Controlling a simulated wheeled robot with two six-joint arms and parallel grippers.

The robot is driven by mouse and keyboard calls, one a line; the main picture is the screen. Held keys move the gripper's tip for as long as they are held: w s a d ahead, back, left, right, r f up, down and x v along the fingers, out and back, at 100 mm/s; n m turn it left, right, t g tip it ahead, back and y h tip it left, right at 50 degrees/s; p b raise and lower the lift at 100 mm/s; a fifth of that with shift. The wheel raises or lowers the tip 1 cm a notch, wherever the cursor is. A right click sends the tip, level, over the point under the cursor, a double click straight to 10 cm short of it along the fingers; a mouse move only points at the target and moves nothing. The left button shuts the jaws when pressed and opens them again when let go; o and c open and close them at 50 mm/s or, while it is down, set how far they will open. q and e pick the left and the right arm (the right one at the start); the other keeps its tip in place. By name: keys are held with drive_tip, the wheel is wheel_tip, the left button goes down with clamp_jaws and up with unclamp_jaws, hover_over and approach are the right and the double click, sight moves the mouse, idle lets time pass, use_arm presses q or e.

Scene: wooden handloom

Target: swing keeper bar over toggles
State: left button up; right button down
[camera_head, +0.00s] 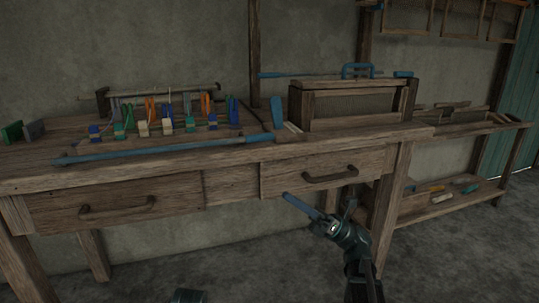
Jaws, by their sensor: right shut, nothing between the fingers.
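The keeper bar appears to be the long blue bar (165,149) lying along the front of the bench top. Behind it stands a row of small toggles (143,128) in blue, green and cream, with coloured cords and pegs behind them. The bar lies in front of the toggles, not over them. A blue upright paddle (277,112) stands near the bar's right end. My right gripper (290,199) is shut and empty, below the bench top and in front of the right drawer. It touches neither the bar nor the toggles.
The bench's front edge (225,159) lies between my right gripper and the toggles. Drawer handles (330,175) stick out below it. A wooden frame (350,85) with blue tools on top stands to the right. A lower shelf (450,200) holds several small tools.

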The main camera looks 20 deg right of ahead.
drive_tip(key=shift+s+d+r+m+y, duration=0.15)
drive_tip(key=shift+d+r+y, duration=0.15)
drive_tip(key=shift+d, duration=0.2)
drive_tip(key=shift+s+d+r+m+y, duration=0.15)
drive_tip(key=shift+d+r+y, duration=0.05)
drive_tip(key=shift+d+r, duration=0.25)
drive_tip(key=shift+w+d+r+p+x, duration=0.15)
drive_tip(key=shift+d+r+p+x, duration=0.2)
drive_tip(key=shift+p+x, duration=1.6)
drive_tip(key=shift+w+d+r+p+x, duration=0.15)
drive_tip(key=shift+d+r+p+x, duration=0.15)
drive_tip(key=shift+p+x, duration=1.65)
drive_tip(key=shift+w+d+r+p+x, duration=0.15)
drive_tip(key=shift+d+r+p+x, duration=0.2)
drive_tip(key=shift+p+x, duration=1.6)
drive_tip(key=shift+w+a+r+b, duration=0.1)
drive_tip(key=shift+a+r+b, duration=0.25)
drive_tip(key=shift+b, duration=0.25)
